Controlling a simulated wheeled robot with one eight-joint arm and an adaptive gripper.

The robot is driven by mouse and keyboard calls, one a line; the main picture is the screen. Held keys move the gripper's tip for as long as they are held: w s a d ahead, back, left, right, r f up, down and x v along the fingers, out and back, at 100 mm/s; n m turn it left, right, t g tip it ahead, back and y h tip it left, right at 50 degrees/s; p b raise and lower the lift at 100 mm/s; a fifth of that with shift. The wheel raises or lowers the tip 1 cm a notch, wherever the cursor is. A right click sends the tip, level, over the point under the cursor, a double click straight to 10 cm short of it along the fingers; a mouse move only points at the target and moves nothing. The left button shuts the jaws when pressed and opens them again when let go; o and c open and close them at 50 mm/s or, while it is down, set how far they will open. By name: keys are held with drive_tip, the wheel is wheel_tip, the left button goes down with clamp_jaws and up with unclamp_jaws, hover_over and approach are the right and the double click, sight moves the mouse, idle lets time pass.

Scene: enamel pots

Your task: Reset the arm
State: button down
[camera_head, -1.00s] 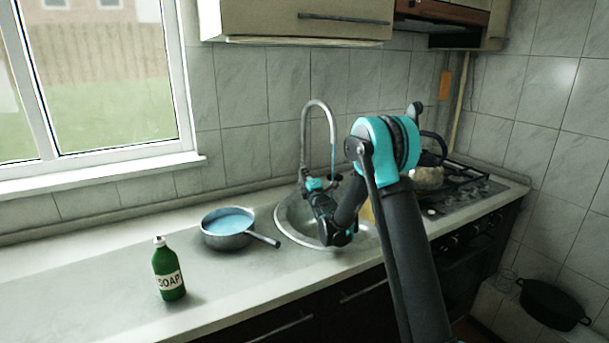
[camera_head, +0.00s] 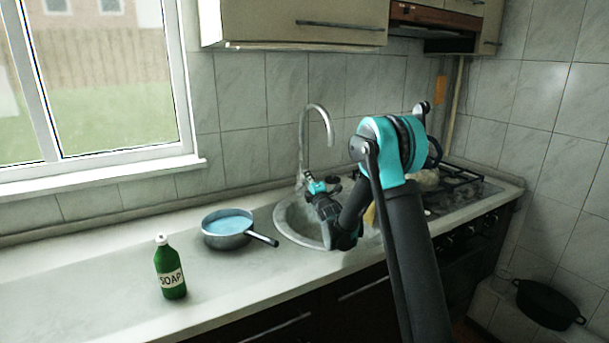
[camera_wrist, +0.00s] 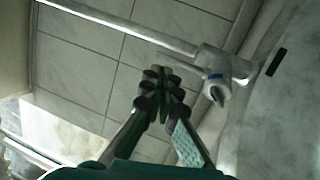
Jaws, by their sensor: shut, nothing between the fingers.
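My arm reaches over the counter, with my gripper (camera_head: 309,181) near the base of the faucet (camera_head: 328,128), above the sink's left side. In the wrist view the fingertips of my gripper (camera_wrist: 162,78) are together with nothing between them. The faucet (camera_wrist: 215,68) shows just to their right there, seemingly apart from them, and its long spout runs to the upper left. No water shows under the spout. The sink (camera_head: 288,221) is partly hidden behind my arm.
A saucepan (camera_head: 226,241) with blue contents stands left of the sink, its handle pointing right. A green soap bottle (camera_head: 170,270) stands upright at front left. A kettle and stove (camera_head: 466,187) are right, partly behind my arm. A dark pot (camera_head: 548,305) sits low at right.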

drive_tip(key=s+d+f+m+g+h, duration=0.2)
drive_tip(key=s+d+m, duration=0.2)
drive_tip(key=s+d, duration=0.3)
drive_tip(key=s+d+f+m+g+h, duration=0.2)
drive_tip(key=s+d+m+h, duration=0.1)
drive_tip(key=s+d+m, duration=0.2)
drive_tip(key=s+d+f+m+g+h, duration=0.2)
drive_tip(key=s+d+m, duration=0.3)
drive_tip(key=s+d, duration=0.5)
drive_tip(key=shift+d+f+g+h, duration=0.3)
drive_tip(key=shift+d+g, duration=0.05)
drive_tip(key=shift+g, duration=0.05)
drive_tip(key=s+d+f+m+g, duration=0.2)
drive_tip(key=s+f+m, duration=0.1)
drive_tip(key=s, duration=0.6)
drive_tip(key=s+d+f+m+g, duration=0.2)
drive_tip(key=s+f+m+g, duration=0.1)
drive_tip(key=s, duration=0.7)
drive_tip(key=s+d+f+m+g, duration=0.2)
drive_tip(key=s+f, duration=0.3)
drive_tip(key=s, duration=0.4)
drive_tip(key=shift+s+m+g, duration=0.15)
drive_tip(key=shift+m+g, duration=0.35)
drive_tip(key=shift+m, duration=0.4)
drive_tip(key=shift+a, duration=0.1)
